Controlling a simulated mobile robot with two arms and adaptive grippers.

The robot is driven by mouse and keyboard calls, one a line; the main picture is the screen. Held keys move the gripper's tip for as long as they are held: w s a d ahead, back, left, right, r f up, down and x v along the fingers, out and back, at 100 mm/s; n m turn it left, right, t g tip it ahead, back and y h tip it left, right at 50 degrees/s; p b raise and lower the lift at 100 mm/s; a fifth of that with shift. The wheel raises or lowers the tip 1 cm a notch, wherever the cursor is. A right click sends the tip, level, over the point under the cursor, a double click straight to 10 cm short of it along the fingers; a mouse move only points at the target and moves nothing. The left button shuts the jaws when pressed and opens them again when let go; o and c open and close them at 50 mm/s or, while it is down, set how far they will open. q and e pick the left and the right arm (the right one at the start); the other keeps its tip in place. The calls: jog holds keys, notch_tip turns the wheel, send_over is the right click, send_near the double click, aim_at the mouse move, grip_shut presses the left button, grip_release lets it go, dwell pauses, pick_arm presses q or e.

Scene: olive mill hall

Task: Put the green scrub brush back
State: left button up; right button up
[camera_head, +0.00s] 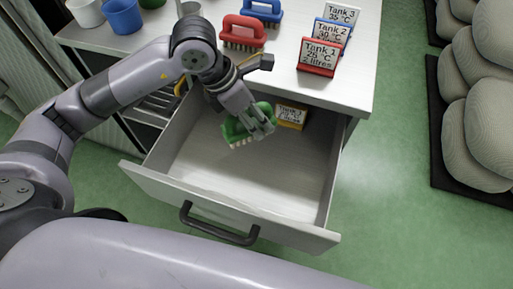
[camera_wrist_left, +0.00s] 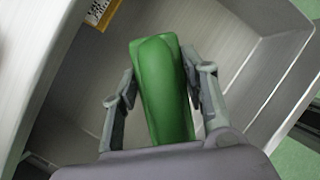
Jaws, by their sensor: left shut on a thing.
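The green scrub brush (camera_head: 236,131) is in my left gripper (camera_head: 262,130), inside the outline of an open drawer (camera_head: 190,175) in the head view. My left gripper is shut on its green handle, which also shows in the left wrist view (camera_wrist_left: 162,85) between the two fingers (camera_wrist_left: 165,100). The brush's pale bristles point down toward the drawer floor. I cannot tell whether they touch it. A yellow label card (camera_head: 291,115) stands at the back of the drawer, right of the brush. My right gripper does not show.
On the counter (camera_head: 345,85) stand a red brush (camera_head: 243,31), a blue brush (camera_head: 262,12), tank signs including a red one (camera_head: 318,58), and a blue cup (camera_head: 122,15). The drawer's front part is empty. Stuffed sacks (camera_head: 475,120) lie at the right.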

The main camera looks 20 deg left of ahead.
aim_at(234, 132)
pick_arm(q)
notch_tip(234, 132, down, 15)
jog(key=shift+f, duration=0.1)
jog(key=o, duration=1.1)
jog(key=shift+a, duration=0.1)
jog(key=v, duration=1.2)
